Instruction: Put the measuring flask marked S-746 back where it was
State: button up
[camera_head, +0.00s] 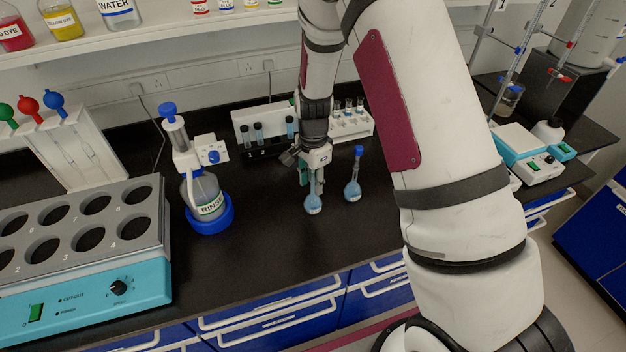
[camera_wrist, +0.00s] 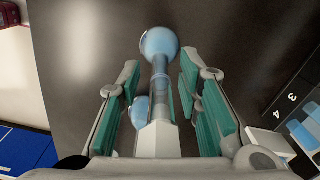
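Two measuring flasks with blue liquid and long thin necks are on the dark bench in the head view. The left flask (camera_head: 312,204) is at my gripper (camera_head: 313,177); the right flask (camera_head: 352,191) is upright with a blue stopper. In the wrist view, a flask's round bulb (camera_wrist: 160,42) lies beyond my fingertips, and its neck runs between the green finger pads. My gripper (camera_wrist: 160,88) is open around the neck, with gaps on both sides. Another blue bulb (camera_wrist: 140,111) shows by the left finger. I cannot read the flask markings.
Racks with vials (camera_head: 262,128) and tubes (camera_head: 350,124) are behind. The bench front is clear.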

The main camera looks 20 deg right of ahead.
notch_tip(320, 180, up, 12)
jog(key=shift+b, duration=0.85)
jog(key=s+r+n+t, duration=0.5)
jog(key=s+r+n, duration=1)
jog(key=s+r, duration=0.5)
jog(key=s, duration=0.4)
jog(key=shift+t, duration=0.3)
jog(key=shift+s+r, duration=0.1)
